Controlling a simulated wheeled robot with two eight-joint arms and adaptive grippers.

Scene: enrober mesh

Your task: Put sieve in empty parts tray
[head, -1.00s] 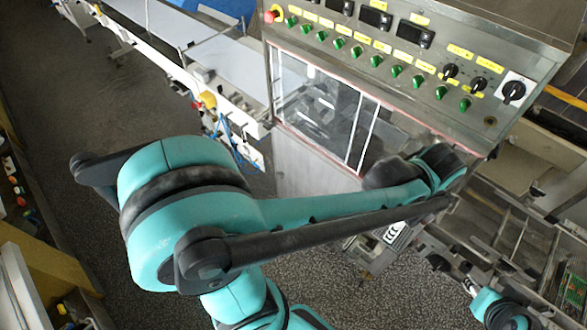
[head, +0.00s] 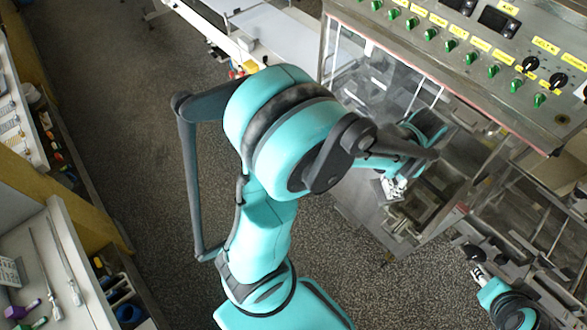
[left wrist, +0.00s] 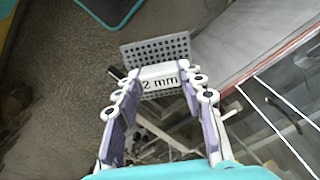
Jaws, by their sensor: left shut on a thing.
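The sieve (left wrist: 155,49) is a grey perforated plate with a white block marked "2 mm". In the left wrist view it sits between the fingers of my left gripper (left wrist: 162,76), which is shut on it. In the head view my left gripper (head: 393,187) is small and partly behind my arm, beside the steel machine. There the sieve is not clearly told apart. My right gripper (head: 478,274) is at the lower right by the machine frame; its finger opening is too small to tell. I cannot pick out an empty parts tray in either view.
The steel machine with a control panel (head: 480,60) and clear window stands at upper right. A white bench top (head: 70,285) with long thin tools lies at lower left, next to a yellow-sided cabinet (head: 60,185). Speckled floor (head: 140,120) lies open between them.

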